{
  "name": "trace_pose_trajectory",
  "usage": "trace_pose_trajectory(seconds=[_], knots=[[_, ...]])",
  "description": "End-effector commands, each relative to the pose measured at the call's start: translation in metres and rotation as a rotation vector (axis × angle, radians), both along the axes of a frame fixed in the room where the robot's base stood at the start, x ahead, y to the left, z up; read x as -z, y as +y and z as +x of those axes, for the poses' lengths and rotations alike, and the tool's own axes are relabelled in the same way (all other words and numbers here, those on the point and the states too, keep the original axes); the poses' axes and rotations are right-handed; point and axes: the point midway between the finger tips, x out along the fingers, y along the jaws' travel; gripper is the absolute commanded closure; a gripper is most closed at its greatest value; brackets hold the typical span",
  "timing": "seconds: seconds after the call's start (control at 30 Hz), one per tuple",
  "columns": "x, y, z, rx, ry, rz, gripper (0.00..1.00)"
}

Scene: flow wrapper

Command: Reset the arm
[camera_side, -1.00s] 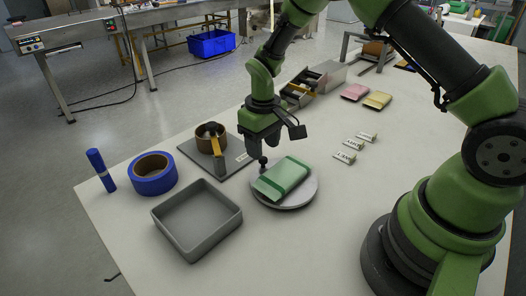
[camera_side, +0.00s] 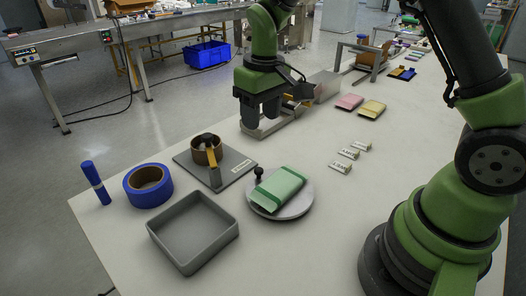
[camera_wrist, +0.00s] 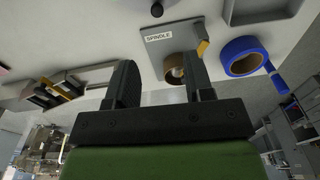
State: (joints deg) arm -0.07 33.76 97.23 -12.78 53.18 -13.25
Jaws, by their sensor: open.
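My gripper (camera_side: 261,113) is raised above the table, over the area behind the spindle plate and in front of the open grey holder. Its jaws are open and nothing is between them; they also show in the wrist view (camera_wrist: 160,82). The green packet (camera_side: 277,189) lies on the round grey disc (camera_side: 301,206), apart from the gripper. A small black knob (camera_side: 258,172) stands at the disc's back edge.
A brown tape roll (camera_side: 206,150) sits on the spindle plate (camera_side: 238,177). A blue tape roll (camera_side: 147,186), a blue marker (camera_side: 96,183) and an empty grey tray (camera_side: 192,231) are at left. Pink (camera_side: 349,102) and yellow (camera_side: 372,109) packets and small labels (camera_side: 341,167) lie right.

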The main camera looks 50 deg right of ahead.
Motion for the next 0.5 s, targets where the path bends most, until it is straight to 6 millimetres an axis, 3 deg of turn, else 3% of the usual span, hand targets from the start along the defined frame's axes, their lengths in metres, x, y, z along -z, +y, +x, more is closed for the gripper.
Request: trace_pose_trajectory(seconds=[0.03,0.2,0.33,0.5], knots=[[-0.021,0.001,-0.007,0.019,-0.041,0.01,0.52],[-0.081,0.007,-0.046,0.099,-0.166,0.058,0.52],[-0.114,0.011,-0.083,0.157,-0.261,0.102,0.52],[-0.139,0.017,-0.135,0.228,-0.383,0.169,0.52]])
